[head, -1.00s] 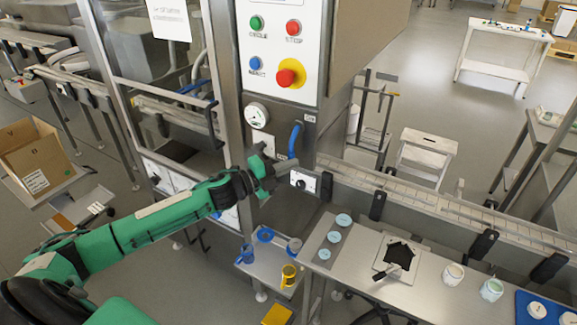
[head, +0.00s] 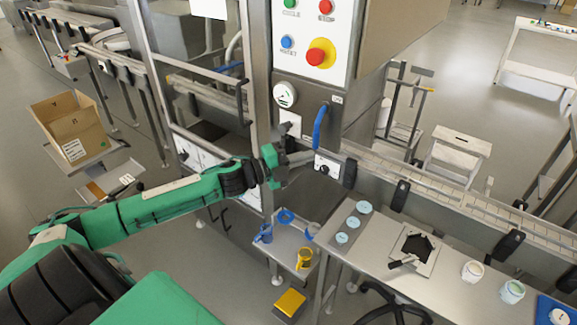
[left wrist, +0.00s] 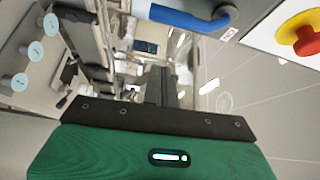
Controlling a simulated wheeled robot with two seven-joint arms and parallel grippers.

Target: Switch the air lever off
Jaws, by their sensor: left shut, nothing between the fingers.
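The air lever is a blue handle (head: 320,126) on the front of the grey machine cabinet, below the button panel. It stands roughly upright with its top bent toward the cabinet. My left gripper (head: 309,156) is shut and empty, just below and left of the lever's lower end. I cannot tell whether it touches it. In the left wrist view the blue lever (left wrist: 190,17) lies across the top, beyond the shut fingers (left wrist: 168,88), with a visible gap in the picture. My right gripper is not in view.
The panel above carries a red emergency knob (head: 320,53) on yellow. A round gauge (head: 285,94) sits left of the lever and a black-knobbed plate (head: 326,166) below it. A conveyor (head: 450,185) runs right. A side table (head: 285,245) holds blue and yellow cups.

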